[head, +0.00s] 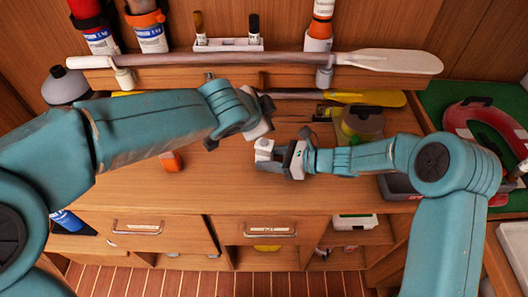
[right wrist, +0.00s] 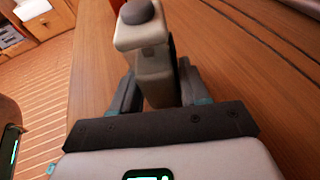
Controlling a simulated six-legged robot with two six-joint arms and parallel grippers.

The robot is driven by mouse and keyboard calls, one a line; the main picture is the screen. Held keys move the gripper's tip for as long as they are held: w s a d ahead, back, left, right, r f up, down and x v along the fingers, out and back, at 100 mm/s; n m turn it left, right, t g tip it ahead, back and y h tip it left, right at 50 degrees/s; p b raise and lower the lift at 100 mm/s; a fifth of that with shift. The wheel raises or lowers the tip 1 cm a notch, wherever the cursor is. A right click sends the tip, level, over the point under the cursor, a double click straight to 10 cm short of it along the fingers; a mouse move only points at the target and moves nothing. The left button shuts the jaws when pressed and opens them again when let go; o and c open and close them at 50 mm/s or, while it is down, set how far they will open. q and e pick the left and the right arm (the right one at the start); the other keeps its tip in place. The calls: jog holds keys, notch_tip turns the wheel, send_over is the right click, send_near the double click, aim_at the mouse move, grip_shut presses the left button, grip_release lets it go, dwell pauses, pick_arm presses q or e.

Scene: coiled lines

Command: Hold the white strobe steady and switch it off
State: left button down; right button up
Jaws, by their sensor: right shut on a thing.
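The white strobe (head: 263,150) is in the middle of the head view, above the wooden worktop (head: 225,185). My right gripper (head: 274,160) is shut on it, coming from the right. In the right wrist view the strobe (right wrist: 146,40) stands up between the two dark fingers of the right gripper (right wrist: 155,88), with a grey rounded knob on top. My left gripper (head: 264,117) is just above and behind the strobe in the head view and appears apart from it. Its fingers are too small and turned away to show whether they are open. The strobe's switch position cannot be made out.
A white-bladed paddle (head: 395,60) lies along the rack at the back, with a yellow-bladed one (head: 367,98) below it. An orange item (head: 171,161) lies on the worktop under my left arm. A round container (head: 362,123) stands behind my right arm. The front worktop is clear.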

dwell(0.4)
jog(key=o, duration=0.9)
jog(key=shift+d, duration=0.15)
